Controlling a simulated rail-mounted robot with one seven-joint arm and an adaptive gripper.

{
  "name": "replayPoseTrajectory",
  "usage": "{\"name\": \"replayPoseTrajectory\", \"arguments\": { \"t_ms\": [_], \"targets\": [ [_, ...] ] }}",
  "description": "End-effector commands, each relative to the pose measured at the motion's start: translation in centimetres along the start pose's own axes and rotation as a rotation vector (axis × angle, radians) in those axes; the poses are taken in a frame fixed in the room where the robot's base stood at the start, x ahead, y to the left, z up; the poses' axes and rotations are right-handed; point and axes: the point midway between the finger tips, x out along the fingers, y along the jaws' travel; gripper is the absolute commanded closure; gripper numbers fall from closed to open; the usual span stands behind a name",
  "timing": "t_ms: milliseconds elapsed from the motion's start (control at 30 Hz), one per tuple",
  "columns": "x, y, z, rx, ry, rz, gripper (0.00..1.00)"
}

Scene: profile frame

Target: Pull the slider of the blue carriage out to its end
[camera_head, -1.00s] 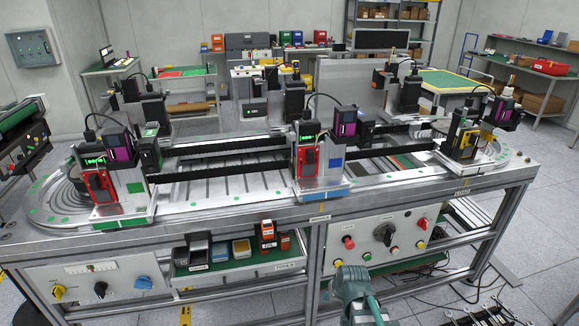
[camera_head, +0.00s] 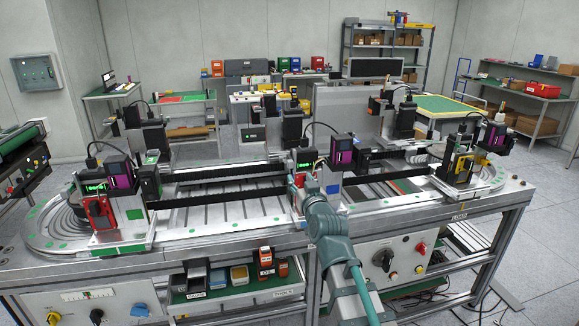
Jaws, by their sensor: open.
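The blue carriage (camera_head: 333,189) is the middle one on the near rail, with a blue plate low on its front and a red-framed unit with a green display (camera_head: 305,157) above. My gripper (camera_head: 299,183) is in front of its lower left front, at the end of my grey-green arm. The arm covers much of the carriage front, and the fingers are too small to make out. I cannot tell whether they touch the carriage. The slider cannot be told apart, and its position is not clear.
A similar carriage with a green plate (camera_head: 134,214) stands at the left end of the line, and another carriage (camera_head: 462,165) at the right. Black belts (camera_head: 220,198) run between them. A shelf with small devices (camera_head: 232,290) and a control panel (camera_head: 395,262) are below the table edge.

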Motion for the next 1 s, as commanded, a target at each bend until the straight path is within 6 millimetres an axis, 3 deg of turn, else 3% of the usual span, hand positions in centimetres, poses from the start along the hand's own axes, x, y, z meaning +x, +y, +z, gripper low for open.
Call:
{"name": "replayPoseTrajectory", "arguments": {
  "t_ms": [267,700,1000],
  "targets": [
    [2.7,0.0,-0.2,-0.004,-0.002,0.0,0.54],
    [9.7,0.0,-0.1,-0.004,-0.003,0.0,0.54],
    [10.7,0.0,0.1,-0.004,-0.002,0.0,0.54]
  ]
}}
